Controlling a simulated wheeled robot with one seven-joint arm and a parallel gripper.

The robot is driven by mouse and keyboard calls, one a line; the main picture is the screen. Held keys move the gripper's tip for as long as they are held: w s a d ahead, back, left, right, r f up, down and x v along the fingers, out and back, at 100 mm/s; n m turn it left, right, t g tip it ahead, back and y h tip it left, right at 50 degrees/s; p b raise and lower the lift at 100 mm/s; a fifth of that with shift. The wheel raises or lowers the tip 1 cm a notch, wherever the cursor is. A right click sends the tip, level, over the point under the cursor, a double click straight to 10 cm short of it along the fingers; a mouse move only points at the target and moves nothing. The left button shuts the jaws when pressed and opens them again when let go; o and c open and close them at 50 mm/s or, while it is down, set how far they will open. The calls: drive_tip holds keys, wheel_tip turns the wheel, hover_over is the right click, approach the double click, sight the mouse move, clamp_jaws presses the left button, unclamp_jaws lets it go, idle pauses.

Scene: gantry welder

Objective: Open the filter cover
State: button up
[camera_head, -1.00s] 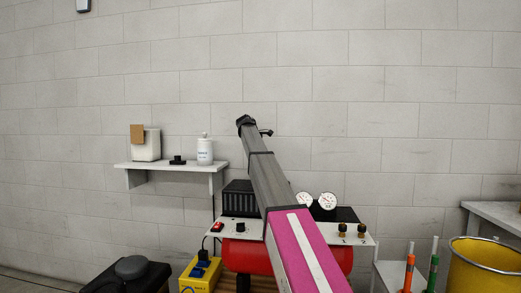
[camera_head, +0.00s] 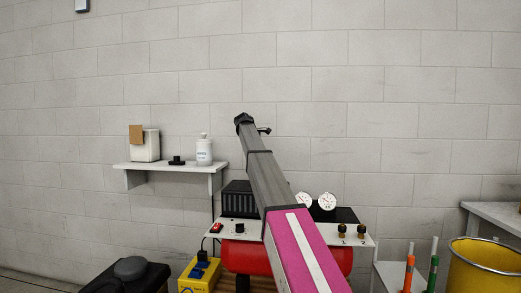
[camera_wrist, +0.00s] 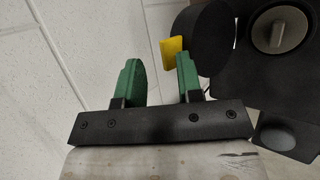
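My gripper (camera_wrist: 157,66), with two green fingers, is open in the wrist view. A yellow tab (camera_wrist: 172,50) shows just beyond the fingertips, close to the right finger. The tab adjoins a dark round part (camera_wrist: 207,38), which looks like the filter cover; it appears closed, though I cannot be sure. Nothing is visibly held, and I cannot tell whether the right finger touches the tab. I cannot make out the gripper or the yellow tab in the head view.
Right of the round part in the wrist view is a dark surface with a grey round knob (camera_wrist: 279,29). The head view shows a red tank (camera_head: 246,257) under a white panel with gauges, a yellow box (camera_head: 199,278), a wall shelf (camera_head: 172,167) and a yellow bin (camera_head: 485,268).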

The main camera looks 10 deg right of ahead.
drive_tip(key=v, duration=0.9)
drive_tip(key=shift+s+r, duration=0.25)
